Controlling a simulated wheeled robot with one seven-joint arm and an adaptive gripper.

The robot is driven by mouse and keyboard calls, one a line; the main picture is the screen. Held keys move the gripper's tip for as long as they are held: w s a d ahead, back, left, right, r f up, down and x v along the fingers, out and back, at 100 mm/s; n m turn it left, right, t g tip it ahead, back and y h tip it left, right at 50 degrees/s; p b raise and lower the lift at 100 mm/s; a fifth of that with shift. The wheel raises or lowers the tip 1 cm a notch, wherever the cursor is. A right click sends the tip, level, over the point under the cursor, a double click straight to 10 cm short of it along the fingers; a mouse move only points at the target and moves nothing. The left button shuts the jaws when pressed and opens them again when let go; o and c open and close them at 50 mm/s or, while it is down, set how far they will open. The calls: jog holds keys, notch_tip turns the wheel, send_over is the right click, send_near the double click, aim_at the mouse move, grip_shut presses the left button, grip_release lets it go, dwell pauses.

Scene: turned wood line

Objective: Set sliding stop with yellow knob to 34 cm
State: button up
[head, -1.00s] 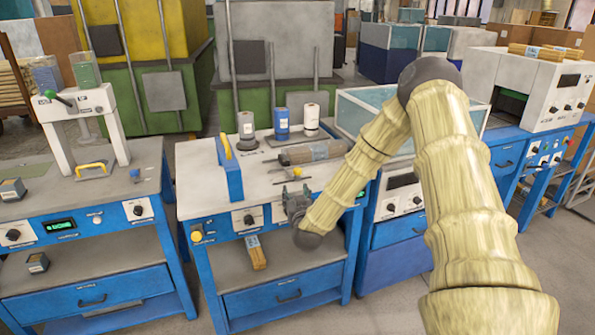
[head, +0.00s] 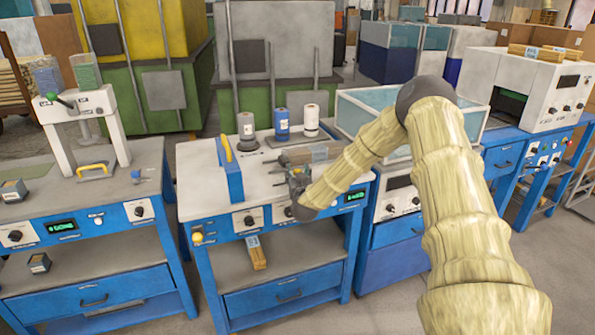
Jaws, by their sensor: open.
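My gripper (head: 298,180) is open over the front right of the middle bench (head: 195,178). Its dark fingers are small and partly hidden by my wrist. The sliding stop with the yellow knob is not clearly visible now; my gripper covers the place where a small yellow knob showed earlier. I cannot tell whether the fingers touch it or stand around it. No readable centimetre scale shows. A small green display (head: 355,196) is lit on the bench's front right, but its figures are too small to read.
A blue block with a yellow handle (head: 228,150) stands on the bench's left. Behind the gripper lies a grey cylinder (head: 300,154), with several labelled bottles (head: 282,124) farther back. A yellow button (head: 197,238) is on the front. A labelled wood piece (head: 257,254) lies on the lower shelf.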

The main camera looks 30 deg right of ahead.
jog(key=shift+w+d, duration=0.2)
jog(key=shift+w, duration=0.2)
